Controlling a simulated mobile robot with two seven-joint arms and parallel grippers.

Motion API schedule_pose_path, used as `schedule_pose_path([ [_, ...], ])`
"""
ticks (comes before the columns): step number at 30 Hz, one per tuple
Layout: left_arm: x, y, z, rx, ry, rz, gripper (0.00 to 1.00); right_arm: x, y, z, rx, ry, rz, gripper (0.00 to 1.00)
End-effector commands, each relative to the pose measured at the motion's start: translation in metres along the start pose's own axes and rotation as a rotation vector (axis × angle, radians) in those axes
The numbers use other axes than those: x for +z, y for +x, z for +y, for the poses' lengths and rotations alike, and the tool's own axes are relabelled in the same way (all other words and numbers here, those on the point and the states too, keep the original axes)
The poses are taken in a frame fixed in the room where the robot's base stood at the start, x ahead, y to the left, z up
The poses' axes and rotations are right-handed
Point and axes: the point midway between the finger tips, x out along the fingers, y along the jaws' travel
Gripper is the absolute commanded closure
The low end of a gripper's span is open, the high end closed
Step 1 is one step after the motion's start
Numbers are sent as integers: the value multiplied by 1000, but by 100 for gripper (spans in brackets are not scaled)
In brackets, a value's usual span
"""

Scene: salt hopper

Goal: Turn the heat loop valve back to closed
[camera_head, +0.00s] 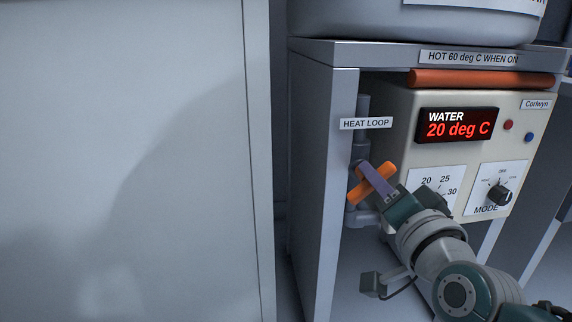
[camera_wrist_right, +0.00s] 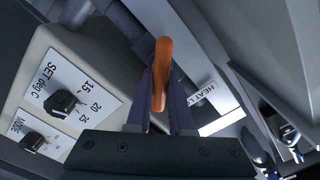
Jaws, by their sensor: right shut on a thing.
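The heat loop valve has an orange handle (camera_head: 357,195) on a grey vertical pipe (camera_head: 362,150), below a "HEAT LOOP" label (camera_head: 366,123). The handle slants from lower left to upper right across the pipe. My right gripper (camera_head: 374,181) reaches in from the lower right and is shut on the handle, its fingers hiding the handle's middle. In the right wrist view the orange handle (camera_wrist_right: 161,62) stands between the two dark fingers of my right gripper (camera_wrist_right: 160,90). My left gripper is not in view.
Right of the valve is a cream heater unit (camera_head: 400,120) with a red display (camera_head: 458,124) reading "WATER 20 deg C". A temperature dial and a mode knob (camera_head: 499,195) sit close to my right wrist. A grey cabinet side panel (camera_head: 324,180) borders the valve on the left.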

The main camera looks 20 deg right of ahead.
Motion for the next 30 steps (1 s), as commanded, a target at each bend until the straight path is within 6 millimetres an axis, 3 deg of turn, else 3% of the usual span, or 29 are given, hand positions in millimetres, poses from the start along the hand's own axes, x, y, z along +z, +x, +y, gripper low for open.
schedule_pose_path([
  [18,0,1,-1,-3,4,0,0,2,0,5,1,536,-2,100],
  [30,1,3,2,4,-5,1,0,3,0,6,1,695,-2,100],
])
